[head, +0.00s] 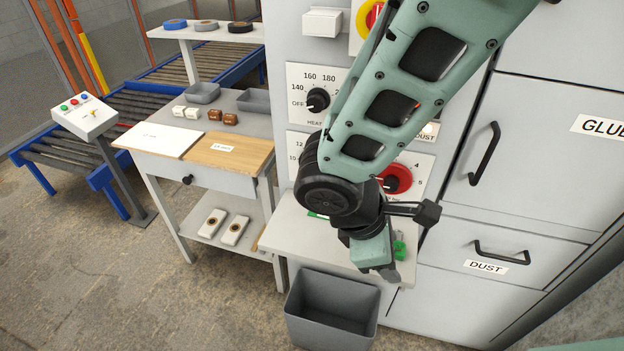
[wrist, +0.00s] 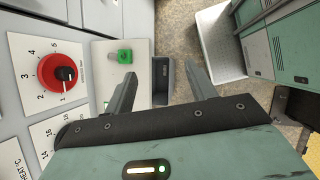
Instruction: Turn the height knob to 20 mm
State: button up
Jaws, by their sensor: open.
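A white dial plate (head: 296,150) marked 10 and 12 shows at the left edge of my arm in the head view. Its knob is hidden behind my arm. A plate corner marked 14 and 16 (wrist: 40,138) shows at the lower left of the wrist view, with its knob out of sight behind my gripper body. My gripper (wrist: 160,75) is open, with nothing between its fingers. In the head view my gripper (head: 388,270) hangs low in front of the machine, near the ledge and below the dials.
A red dial (head: 397,180) marked 1 to 5 is to the right; its pointer is near 1 in the wrist view (wrist: 62,74). The black heat knob (head: 318,98) is above. Green parts (head: 400,248) sit on the ledge (head: 285,232). A grey bin (head: 302,318) stands below.

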jog(key=w+a+f+n+t+y+b, duration=0.1)
jog(key=w+a+f+n+t, duration=0.45)
jog(key=a+n+t, duration=0.3)
jog(key=w+a+f+n+t+b, duration=0.1)
jog(key=w+a+f+n+t, duration=0.4)
jog(key=w+a+n+t, duration=0.4)
jog(key=w+d+g+b, duration=0.1)
jog(key=w+d+b, duration=0.3)
jog(key=w, duration=1.1)
jog(key=shift+d+n, duration=0.45)
jog(key=shift+d, duration=0.5)
jog(key=c, duration=1)
